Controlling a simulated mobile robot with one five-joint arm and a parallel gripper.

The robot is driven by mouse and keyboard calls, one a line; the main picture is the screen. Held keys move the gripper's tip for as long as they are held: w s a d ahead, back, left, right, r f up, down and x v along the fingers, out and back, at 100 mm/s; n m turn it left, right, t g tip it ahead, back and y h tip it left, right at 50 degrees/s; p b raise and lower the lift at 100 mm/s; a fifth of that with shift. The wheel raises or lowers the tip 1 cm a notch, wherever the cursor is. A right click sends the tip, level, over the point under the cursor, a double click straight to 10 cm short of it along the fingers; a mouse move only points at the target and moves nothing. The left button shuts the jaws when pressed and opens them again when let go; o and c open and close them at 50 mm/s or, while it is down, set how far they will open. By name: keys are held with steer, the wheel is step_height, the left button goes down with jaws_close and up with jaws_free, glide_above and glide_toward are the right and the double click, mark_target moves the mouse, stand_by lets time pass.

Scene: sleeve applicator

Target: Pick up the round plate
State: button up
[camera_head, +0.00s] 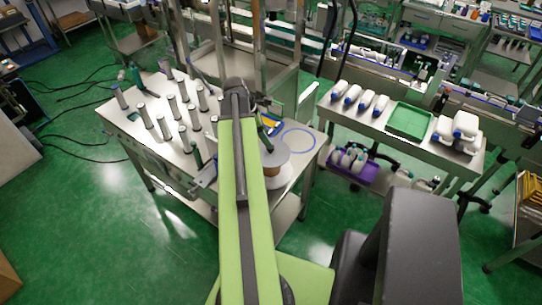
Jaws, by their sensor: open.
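My green arm reaches forward over a steel table (313,150). My dark gripper (262,108) is at its far end, small and partly hidden by the arm, open above the table. I see no object between its fingers. A round pale-grey disc (281,157) tops a spool-like stand with a brown core and a wider white disc (285,180) below; the arm hides its left part. A thin blue ring (298,139) lies flat on the table behind it. I cannot tell which of these round things is the round plate. The gripper is apart from them, to their upper left.
Several upright grey cylinders (165,127) crowd the left half of the table. A steel post frame (258,32) rises behind. A side bench on the right holds white bottles (365,100) and a green tray (408,121).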

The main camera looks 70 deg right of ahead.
mark_target(271, 150)
steer(key=b+x, duration=0.2)
steer(key=x, duration=0.1)
steer(key=a+b+x, duration=0.1)
steer(key=b, duration=0.1)
steer(key=shift+w+d+f, duration=0.1)
steer(key=shift+d+f, duration=0.05)
steer(key=shift+f, duration=0.25)
steer(key=shift+d+f+b, duration=0.15)
steer(key=shift+f+b, duration=0.15)
steer(key=shift+b, duration=0.1)
steer(key=shift+r, duration=0.15)
steer(key=shift+c, duration=0.2)
jaws_close()
